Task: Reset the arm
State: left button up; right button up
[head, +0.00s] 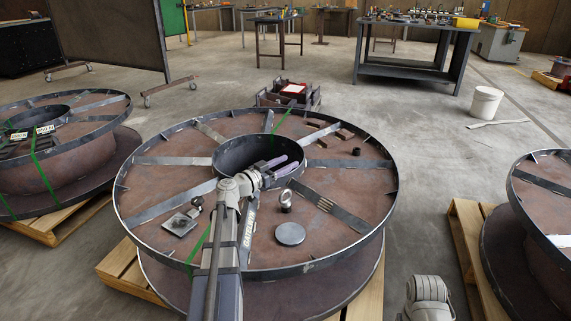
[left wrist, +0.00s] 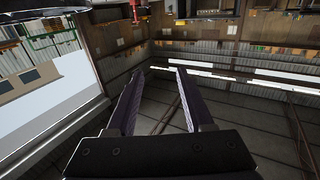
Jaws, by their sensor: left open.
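My left arm reaches out over the large steel reel (head: 190,160) in the middle of the head view. My left gripper (head: 287,170) is above the reel, near the right side of its round central hub (head: 232,157). In the left wrist view its two dark purple fingers (left wrist: 155,85) stand apart with nothing between them. That view looks toward the hall's walls and roof, and no reel part shows between the fingers. Part of my right arm shows at the bottom right of the head view; its gripper cannot be seen.
On the reel lie a grey disc (head: 290,234), a metal ring (head: 286,201), a small plate with a fitting (head: 181,222) and several small blocks. Other reels stand at left (head: 60,165) and right (head: 535,215). A white bucket (head: 486,104) stands on open floor behind.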

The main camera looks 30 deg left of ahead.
dwell(0.4)
